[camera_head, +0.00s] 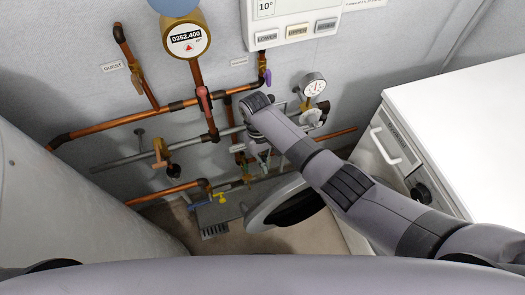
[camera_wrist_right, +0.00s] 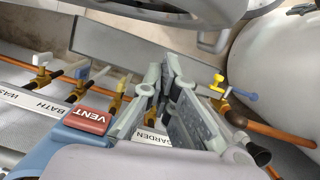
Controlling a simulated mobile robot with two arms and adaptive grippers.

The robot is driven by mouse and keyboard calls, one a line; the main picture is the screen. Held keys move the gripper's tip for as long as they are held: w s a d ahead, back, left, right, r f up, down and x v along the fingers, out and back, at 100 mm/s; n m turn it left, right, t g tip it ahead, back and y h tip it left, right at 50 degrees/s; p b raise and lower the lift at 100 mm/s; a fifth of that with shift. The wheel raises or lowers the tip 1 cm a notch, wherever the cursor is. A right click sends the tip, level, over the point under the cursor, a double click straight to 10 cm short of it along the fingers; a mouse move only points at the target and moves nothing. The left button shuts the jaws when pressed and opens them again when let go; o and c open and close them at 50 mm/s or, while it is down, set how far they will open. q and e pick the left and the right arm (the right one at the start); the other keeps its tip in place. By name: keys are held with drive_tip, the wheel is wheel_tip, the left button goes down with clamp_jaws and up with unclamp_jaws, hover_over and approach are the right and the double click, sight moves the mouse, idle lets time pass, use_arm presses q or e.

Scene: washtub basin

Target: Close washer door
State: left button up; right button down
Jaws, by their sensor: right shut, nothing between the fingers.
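The washer (camera_head: 455,130) is the white appliance at the right in the head view, with a handle and a dark knob on its front. Its round door (camera_head: 262,208), a grey ring around dark glass, stands open, swung out from the front. My right arm crosses over part of it. My right gripper (camera_head: 264,160) points down near the wall pipes, beyond the door and apart from it. In the wrist view the right gripper (camera_wrist_right: 168,75) is shut and empty, and a curved grey part of the door (camera_wrist_right: 175,10) shows at the top. My left gripper is not in view.
Copper pipes (camera_head: 120,122) with valves run along the wall close to my right gripper. A gauge (camera_head: 313,84) and a meter (camera_head: 187,40) are on the wall. A big pale tank (camera_head: 70,200) stands at the left. Some floor (camera_head: 310,238) is bare beside the door.

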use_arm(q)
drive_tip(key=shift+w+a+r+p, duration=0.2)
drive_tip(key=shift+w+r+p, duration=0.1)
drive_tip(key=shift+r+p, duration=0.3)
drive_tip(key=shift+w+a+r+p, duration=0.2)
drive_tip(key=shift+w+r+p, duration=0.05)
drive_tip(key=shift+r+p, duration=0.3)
use_arm(e)
drive_tip(key=shift+s+d+f, duration=0.1)
drive_tip(key=shift+s+d, duration=0.2)
drive_tip(key=shift+s, duration=0.35)
drive_tip(key=shift+s+d+f, duration=0.1)
drive_tip(key=shift+s+d, duration=0.2)
drive_tip(key=shift+s, duration=0.3)
drive_tip(key=shift+s+d+f, duration=0.1)
drive_tip(key=shift+s+d, duration=0.2)
drive_tip(key=shift+s, duration=0.35)
drive_tip(key=shift+r, duration=0.1)
